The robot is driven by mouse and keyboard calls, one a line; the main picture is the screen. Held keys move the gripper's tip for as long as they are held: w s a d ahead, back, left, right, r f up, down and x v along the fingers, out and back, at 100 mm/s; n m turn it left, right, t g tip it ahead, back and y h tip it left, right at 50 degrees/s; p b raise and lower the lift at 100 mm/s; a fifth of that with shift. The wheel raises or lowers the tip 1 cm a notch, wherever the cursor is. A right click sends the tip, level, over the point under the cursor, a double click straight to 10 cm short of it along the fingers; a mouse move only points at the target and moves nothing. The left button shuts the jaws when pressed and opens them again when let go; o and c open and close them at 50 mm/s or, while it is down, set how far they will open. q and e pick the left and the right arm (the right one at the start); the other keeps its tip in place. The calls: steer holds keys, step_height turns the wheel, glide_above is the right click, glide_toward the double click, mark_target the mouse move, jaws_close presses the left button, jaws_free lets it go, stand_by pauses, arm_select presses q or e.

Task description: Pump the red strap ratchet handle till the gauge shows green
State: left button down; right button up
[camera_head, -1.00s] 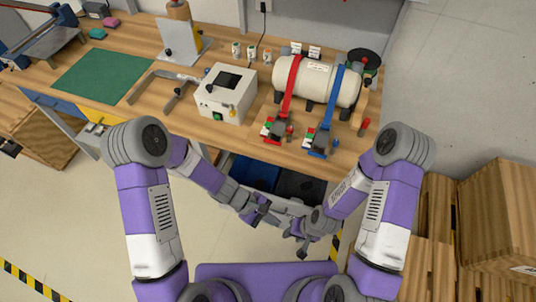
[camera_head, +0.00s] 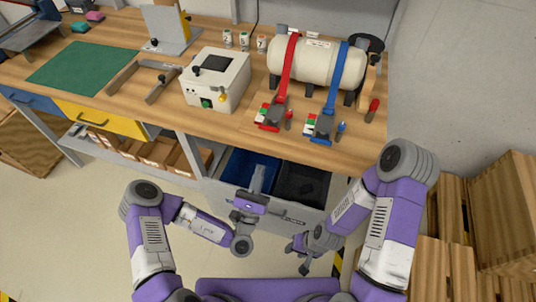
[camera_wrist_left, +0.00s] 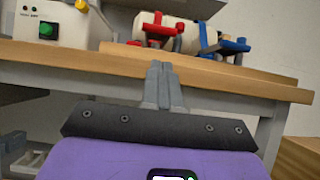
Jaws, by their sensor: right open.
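The red ratchet (camera_head: 270,118) sits on the bench at the lower end of the red strap (camera_head: 290,65), which goes over a cream tank (camera_head: 315,62). A small gauge with green, white and red patches shows beside it; its reading is too small to tell. The red ratchet also shows in the left wrist view (camera_wrist_left: 160,28), beyond the bench edge. My left gripper (camera_head: 261,168) is shut and empty, in front of and below the bench edge; its fingers (camera_wrist_left: 160,66) are together. My right gripper (camera_head: 299,256) is open and empty, low before the bench.
A blue ratchet (camera_head: 322,126) with a blue strap (camera_head: 338,75) stands right of the red one. A white box with a green button (camera_head: 215,82) stands to the left. The bench's front edge (camera_head: 235,140) lies between my grippers and the ratchets. Bins (camera_head: 300,183) sit below.

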mark_target(267, 147)
arm_select(q)
steer(key=b+x, duration=0.1)
steer(key=x, duration=0.8)
steer(key=shift+w+r+b, duration=0.25)
steer(key=shift+w+b, duration=0.1)
steer(key=shift+b, duration=0.05)
arm_select(e)
steer(key=shift+f, duration=0.9)
steer(key=shift+r, duration=0.1)
